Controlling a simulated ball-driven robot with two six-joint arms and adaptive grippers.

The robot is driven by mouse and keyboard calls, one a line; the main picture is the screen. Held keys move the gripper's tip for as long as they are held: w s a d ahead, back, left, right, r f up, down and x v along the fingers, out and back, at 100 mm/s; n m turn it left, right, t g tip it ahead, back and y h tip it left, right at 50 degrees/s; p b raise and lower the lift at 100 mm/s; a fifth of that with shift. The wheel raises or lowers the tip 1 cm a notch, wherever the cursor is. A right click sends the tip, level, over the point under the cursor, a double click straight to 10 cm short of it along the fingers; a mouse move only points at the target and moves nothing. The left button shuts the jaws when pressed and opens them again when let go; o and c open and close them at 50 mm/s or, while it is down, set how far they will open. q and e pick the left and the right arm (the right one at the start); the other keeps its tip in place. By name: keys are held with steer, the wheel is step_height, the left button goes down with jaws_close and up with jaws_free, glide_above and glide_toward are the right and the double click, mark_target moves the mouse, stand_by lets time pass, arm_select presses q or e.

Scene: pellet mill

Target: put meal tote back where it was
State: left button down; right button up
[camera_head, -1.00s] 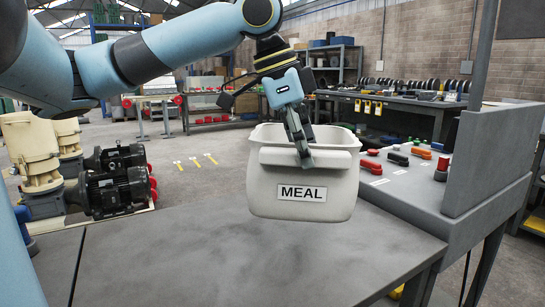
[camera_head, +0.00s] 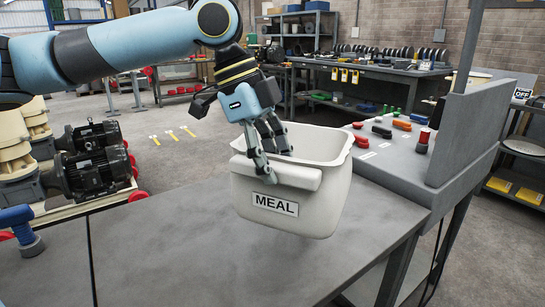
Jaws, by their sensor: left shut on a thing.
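The meal tote (camera_head: 290,215) is a white open-topped bin with a MEAL label on its front. It hangs slightly tilted over the grey table (camera_head: 160,240), near the table's right part. My left gripper (camera_head: 270,160) is shut on the front rim of the tote, above the label. Whether the tote's bottom touches the table is hard to tell. The tote's inside is mostly hidden. My right gripper is not in view.
A grey control panel (camera_head: 400,165) with red, green and orange parts stands right of the tote, with an upright grey plate (camera_head: 465,135) beside it. Motors (camera_head: 95,165) stand at the left.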

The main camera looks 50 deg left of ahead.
arm_select(q)
steer(key=shift+f, duration=0.6)
step_height(320, 180, down, 6)
steer(key=b, duration=0.4)
steer(key=shift+r, duration=0.2)
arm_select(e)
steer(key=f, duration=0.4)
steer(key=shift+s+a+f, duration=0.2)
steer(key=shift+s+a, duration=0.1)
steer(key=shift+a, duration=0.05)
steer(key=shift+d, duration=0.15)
arm_select(q)
steer(key=shift+f, duration=0.1)
steer(key=shift+f, duration=0.4)
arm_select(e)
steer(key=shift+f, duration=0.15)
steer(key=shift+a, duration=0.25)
